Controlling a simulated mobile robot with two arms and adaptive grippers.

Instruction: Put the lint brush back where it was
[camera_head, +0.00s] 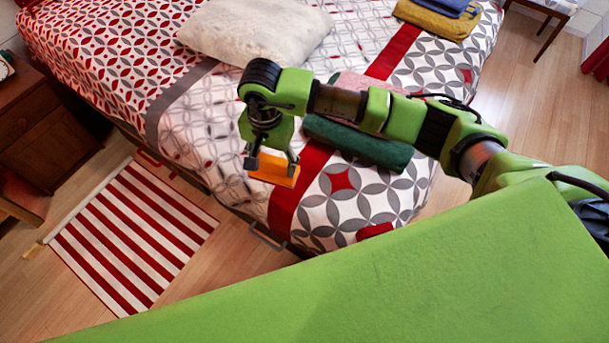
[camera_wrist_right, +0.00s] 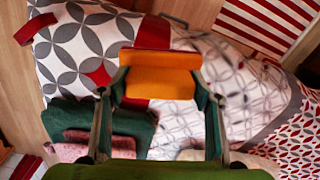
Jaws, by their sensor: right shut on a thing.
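The lint brush appears to be the flat orange piece (camera_head: 275,169) in the head view; it also shows in the right wrist view (camera_wrist_right: 158,82). My right gripper (camera_head: 272,160) points down and is shut on it, with one finger at each side. The brush is over the near left part of the bed (camera_head: 340,205), beside the red stripe. I cannot tell how far above the cover it is. My left gripper is not in view.
A dark green folded cloth (camera_head: 360,143) lies under my right arm, with a pink one (camera_head: 352,84) behind. A pale pillow (camera_head: 255,32) and yellow and blue folded cloths (camera_head: 440,18) lie farther back. A striped rug (camera_head: 135,235) and wooden cabinet (camera_head: 45,130) are left.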

